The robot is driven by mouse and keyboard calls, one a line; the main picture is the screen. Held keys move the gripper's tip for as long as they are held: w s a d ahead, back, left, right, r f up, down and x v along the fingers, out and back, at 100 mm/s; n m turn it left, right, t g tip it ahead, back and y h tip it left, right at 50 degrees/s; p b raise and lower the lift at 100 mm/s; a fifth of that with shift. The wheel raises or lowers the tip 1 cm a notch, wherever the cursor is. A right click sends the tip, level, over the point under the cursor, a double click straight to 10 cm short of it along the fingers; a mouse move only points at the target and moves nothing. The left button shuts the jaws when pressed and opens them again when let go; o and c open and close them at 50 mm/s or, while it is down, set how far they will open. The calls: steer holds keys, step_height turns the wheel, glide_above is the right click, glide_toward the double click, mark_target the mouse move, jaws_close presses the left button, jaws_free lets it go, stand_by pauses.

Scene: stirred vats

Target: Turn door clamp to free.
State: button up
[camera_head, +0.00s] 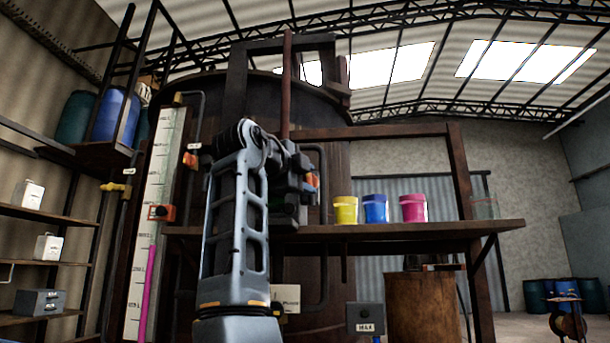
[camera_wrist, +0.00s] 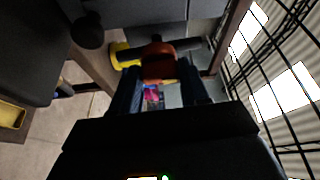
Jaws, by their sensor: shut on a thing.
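My gripper (camera_wrist: 161,72) shows in the wrist view with its two dark fingers on either side of an orange-red piece (camera_wrist: 158,60). It is shut on this piece, which looks like the handle of the door clamp. A dark bar runs on from the piece to the right. In the head view my arm covers most of the vat's front, and my gripper (camera_head: 308,184) is partly hidden behind its own links. A bit of orange (camera_head: 314,179) shows beside it. The clamp's hinge and the door edge cannot be made out.
A wooden shelf (camera_head: 450,231) runs right of my arm. It carries a yellow bucket (camera_head: 345,210), a blue bucket (camera_head: 376,209) and a pink bucket (camera_head: 413,208). A white level gauge (camera_head: 164,200) with orange fittings stands left. A small grey box (camera_head: 365,318) is below the shelf.

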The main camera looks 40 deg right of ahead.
steer(key=shift+f+m, duration=0.1)
steer(key=shift+m, duration=0.5)
steer(key=o, duration=1.1)
steer(key=shift+c, duration=0.2)
steer(key=b+v, duration=0.1)
steer(key=v, duration=0.6)
steer(key=shift+a, duration=0.4)
steer(key=shift+s, duration=0.1)
